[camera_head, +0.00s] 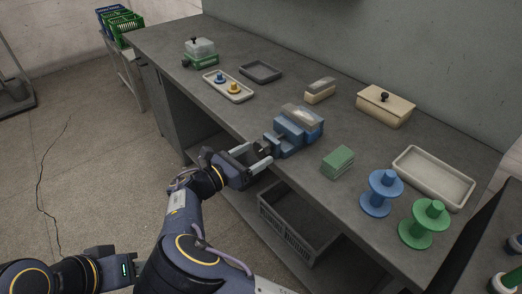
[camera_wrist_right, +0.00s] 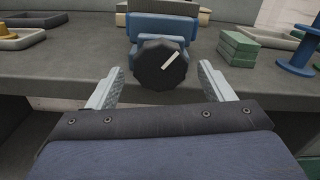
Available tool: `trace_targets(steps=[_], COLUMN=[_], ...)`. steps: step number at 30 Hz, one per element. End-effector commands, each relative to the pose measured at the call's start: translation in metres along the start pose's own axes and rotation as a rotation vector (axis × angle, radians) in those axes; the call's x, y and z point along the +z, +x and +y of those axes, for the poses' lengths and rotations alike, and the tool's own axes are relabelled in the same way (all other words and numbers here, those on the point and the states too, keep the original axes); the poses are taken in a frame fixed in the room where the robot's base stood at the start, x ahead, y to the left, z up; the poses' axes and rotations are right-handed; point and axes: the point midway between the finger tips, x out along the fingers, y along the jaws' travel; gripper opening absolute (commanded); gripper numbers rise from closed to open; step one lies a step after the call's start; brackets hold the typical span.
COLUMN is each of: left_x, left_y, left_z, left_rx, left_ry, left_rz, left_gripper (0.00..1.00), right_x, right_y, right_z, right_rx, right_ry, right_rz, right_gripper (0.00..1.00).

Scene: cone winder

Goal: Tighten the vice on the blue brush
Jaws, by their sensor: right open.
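The blue vice (camera_head: 287,134) sits at the bench's front edge, with its dark round knob (camera_head: 262,149) facing out. In the right wrist view the knob (camera_wrist_right: 160,63) shows a white mark tilted up to the right. The blue brush (camera_head: 303,116) with a pale top sits in the vice; I cannot tell how tightly it is gripped. My right gripper (camera_head: 259,160) is open in front of the knob. Its fingers (camera_wrist_right: 160,88) stand apart on either side, just short of it and empty. My left arm shows at lower left; its fingers are hidden.
A green block (camera_head: 338,161), a blue spool (camera_head: 381,193) and a green spool (camera_head: 424,224) stand right of the vice. A beige brush (camera_head: 320,90) and a lidded box (camera_head: 384,105) lie behind. A grey crate (camera_head: 290,232) is under the bench.

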Motion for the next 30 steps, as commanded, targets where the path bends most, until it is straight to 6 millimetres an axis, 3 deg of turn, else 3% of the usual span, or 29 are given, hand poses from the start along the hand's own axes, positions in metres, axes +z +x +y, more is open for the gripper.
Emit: trace_targets(steps=[6,15,25,30], left_x=[-0.001,-0.001,-0.001,0.001], left_y=[-0.001,-0.001,-0.001,0.001], left_z=[0.001,0.001,0.001,-0.001], left_rx=[0.0,0.0,0.0,0.0], left_ry=[0.0,0.0,0.0,0.0], left_rz=[0.0,0.0,0.0,0.0], left_gripper=[0.36,0.36,0.36,0.36], right_x=[0.0,-0.001,-0.001,-0.002], right_y=[0.023,0.026,0.025,0.025], right_z=[0.0,0.0,0.0,0.0], right_rx=[-0.001,0.001,0.001,0.0], right_ry=[0.001,0.001,0.002,0.044], right_rz=[0.001,0.002,0.003,0.004], right_gripper=[0.75,0.75,0.33,0.3])
